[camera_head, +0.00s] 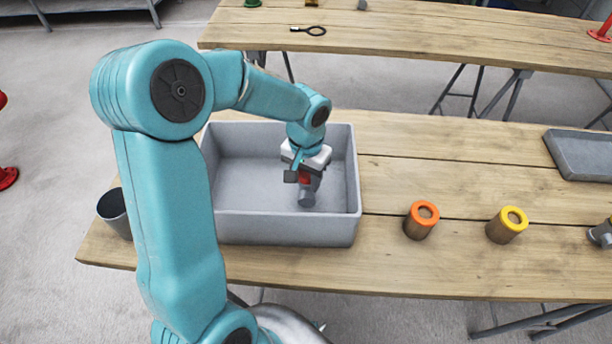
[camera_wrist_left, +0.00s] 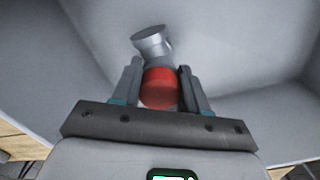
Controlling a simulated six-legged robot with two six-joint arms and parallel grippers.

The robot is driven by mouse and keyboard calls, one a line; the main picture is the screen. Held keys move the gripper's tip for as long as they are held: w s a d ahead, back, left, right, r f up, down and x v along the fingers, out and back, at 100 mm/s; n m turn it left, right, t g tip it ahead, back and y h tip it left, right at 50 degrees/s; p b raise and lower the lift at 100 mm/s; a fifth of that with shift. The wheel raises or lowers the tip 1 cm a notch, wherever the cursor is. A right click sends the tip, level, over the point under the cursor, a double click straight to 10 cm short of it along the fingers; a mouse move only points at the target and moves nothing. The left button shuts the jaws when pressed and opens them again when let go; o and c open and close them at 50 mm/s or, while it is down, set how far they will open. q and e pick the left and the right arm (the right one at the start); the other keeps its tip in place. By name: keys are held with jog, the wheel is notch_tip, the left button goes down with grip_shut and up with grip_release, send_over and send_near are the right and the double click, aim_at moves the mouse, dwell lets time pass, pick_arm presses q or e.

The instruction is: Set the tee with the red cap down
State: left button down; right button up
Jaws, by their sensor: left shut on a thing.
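The grey tee with the red cap (camera_wrist_left: 158,88) is between the two fingers of my left gripper (camera_wrist_left: 162,84), which is shut on it. In the head view the tee (camera_head: 307,195) shows below my left gripper (camera_head: 304,178), inside the grey bin (camera_head: 285,228). Its grey end points away from the gripper in the left wrist view. The red cap is partly hidden by the fingers in the head view. I cannot tell whether the tee touches the bin floor. My right gripper is out of view.
The bin's walls stand close around my left gripper. An orange-topped cylinder (camera_head: 421,220) and a yellow-topped cylinder (camera_head: 507,225) stand right of the bin. A grey cup (camera_head: 113,211) is at its left. A shallow grey tray (camera_head: 582,155) lies at the far right.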

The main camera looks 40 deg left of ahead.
pick_arm(q)
jog(key=shift+s+d+r, duration=0.1)
jog(key=shift+s+r, duration=0.05)
jog(key=c, duration=0.6)
grip_release()
jog(key=shift+f, duration=0.25)
jog(key=shift+r, duration=0.1)
jog(key=shift+r, duration=0.3)
notch_tip(320, 180, up, 11)
jog(key=shift+f+p, duration=0.1)
jog(key=shift+p, duration=0.2)
jog(key=shift+r, duration=0.45)
